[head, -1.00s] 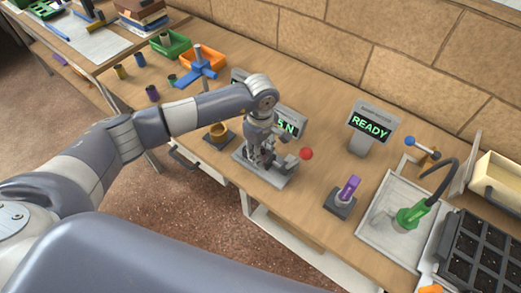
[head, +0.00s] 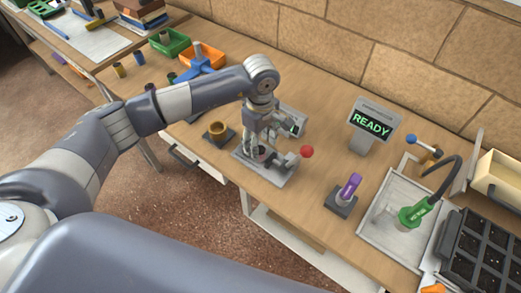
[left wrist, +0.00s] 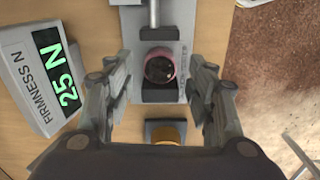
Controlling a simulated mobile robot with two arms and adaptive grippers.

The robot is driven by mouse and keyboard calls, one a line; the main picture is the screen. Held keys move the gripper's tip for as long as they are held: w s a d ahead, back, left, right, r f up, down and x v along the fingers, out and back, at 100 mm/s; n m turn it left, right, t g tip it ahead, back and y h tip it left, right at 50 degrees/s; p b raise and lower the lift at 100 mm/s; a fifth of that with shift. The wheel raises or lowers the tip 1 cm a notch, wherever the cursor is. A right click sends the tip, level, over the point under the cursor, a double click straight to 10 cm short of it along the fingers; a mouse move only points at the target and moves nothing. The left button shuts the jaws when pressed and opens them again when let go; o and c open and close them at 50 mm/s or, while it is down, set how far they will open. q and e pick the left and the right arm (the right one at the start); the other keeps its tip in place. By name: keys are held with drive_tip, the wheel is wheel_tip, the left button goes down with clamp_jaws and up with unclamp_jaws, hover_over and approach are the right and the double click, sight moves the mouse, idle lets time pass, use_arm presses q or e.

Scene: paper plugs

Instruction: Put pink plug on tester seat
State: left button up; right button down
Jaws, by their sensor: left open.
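The pink plug (left wrist: 159,67) stands on the seat of the grey tester (left wrist: 130,40), between a dark block and the end of a metal rod, in the left wrist view. Whether the rod touches it I cannot tell. My left gripper (left wrist: 162,85) is open, its fingers apart on either side of the plug and not touching it. In the head view my left gripper (head: 263,148) is over the tester (head: 278,181) and mostly hides the plug. The tester's firmness display (left wrist: 57,75) reads 25 N. My right gripper is not in view.
A red ball knob (head: 307,151) sticks out at the tester's right. A brown cup on a dark base (head: 218,129) stands to its left. A purple plug (head: 349,186) on a stand, a READY display (head: 371,124) and a tray with a green-handled tool (head: 411,214) are to the right.

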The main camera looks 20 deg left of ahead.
sight(261, 150)
use_arm(q)
wheel_tip(261, 150, up, 8)
drive_tip(key=b, duration=0.1)
drive_tip(key=shift+b, duration=0.35)
drive_tip(key=shift+r, duration=0.1)
